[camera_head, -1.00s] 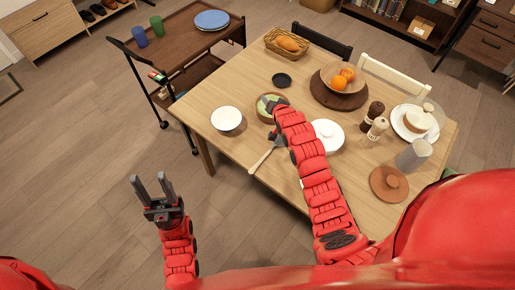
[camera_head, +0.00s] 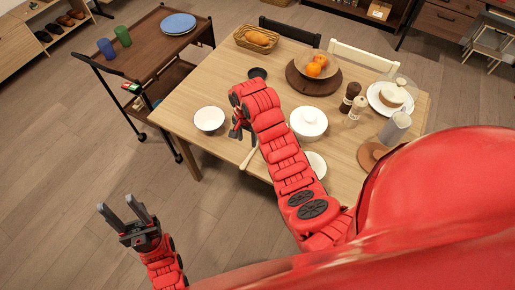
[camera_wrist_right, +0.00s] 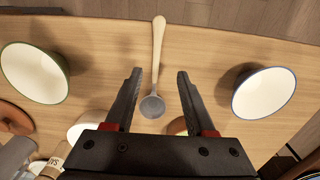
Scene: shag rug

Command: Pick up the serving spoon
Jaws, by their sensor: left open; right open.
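The serving spoon (camera_wrist_right: 157,62) lies on the wooden table, with a pale handle and a grey bowl-shaped head. In the right wrist view its head lies between the two open fingers of my right gripper (camera_wrist_right: 155,82), as seen from above. In the head view only its pale handle (camera_head: 249,158) shows by the table's front edge; my right arm hides the rest. My right gripper (camera_head: 236,130) points down over the spoon, open and empty. My left gripper (camera_head: 125,214) is open and empty, off the table over the floor at the lower left.
Another bowl (camera_wrist_right: 36,74) shows in the wrist view. A fruit bowl (camera_head: 318,68), shakers (camera_head: 355,108) and a bread basket (camera_head: 257,39) stand farther back.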

